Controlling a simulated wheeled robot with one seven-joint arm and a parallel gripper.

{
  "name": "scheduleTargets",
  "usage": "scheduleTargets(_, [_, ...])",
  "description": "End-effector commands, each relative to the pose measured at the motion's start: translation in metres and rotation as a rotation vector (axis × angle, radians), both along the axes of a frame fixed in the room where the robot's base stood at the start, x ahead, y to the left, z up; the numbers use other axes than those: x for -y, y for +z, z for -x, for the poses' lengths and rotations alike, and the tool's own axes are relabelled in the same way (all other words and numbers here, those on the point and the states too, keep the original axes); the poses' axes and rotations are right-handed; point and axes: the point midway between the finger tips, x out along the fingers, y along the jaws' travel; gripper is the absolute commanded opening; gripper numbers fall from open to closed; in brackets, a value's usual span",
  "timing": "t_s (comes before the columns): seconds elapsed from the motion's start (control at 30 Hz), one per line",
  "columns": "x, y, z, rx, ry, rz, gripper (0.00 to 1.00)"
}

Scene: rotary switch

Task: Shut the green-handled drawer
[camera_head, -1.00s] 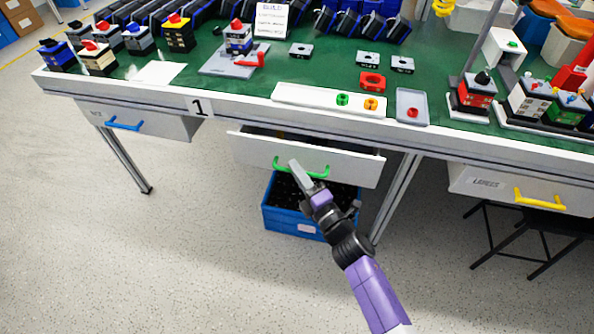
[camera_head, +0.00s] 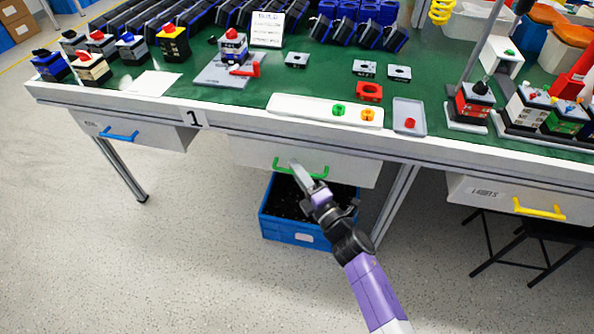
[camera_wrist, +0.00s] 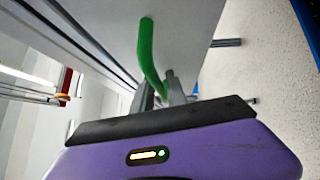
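The green-handled drawer (camera_head: 340,165) is under the middle of the workbench in the head view. Its front sits close beneath the bench edge and no opening shows above it. The green handle (camera_head: 318,174) runs across its front, and the handle also shows in the wrist view (camera_wrist: 148,52).
A drawer with a blue handle (camera_head: 118,134) is to the left and one with a yellow handle (camera_head: 540,210) to the right. A blue crate (camera_head: 290,230) stands on the floor below the green-handled drawer. The green bench top (camera_head: 200,75) holds several switches and parts.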

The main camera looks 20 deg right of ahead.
Motion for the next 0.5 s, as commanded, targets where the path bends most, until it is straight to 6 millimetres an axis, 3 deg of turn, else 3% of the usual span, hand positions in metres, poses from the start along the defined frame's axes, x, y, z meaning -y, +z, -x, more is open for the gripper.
scheduleTargets(0.5, [0.012,-0.011,0.068,-0.003,0.000,0.002,0.20])
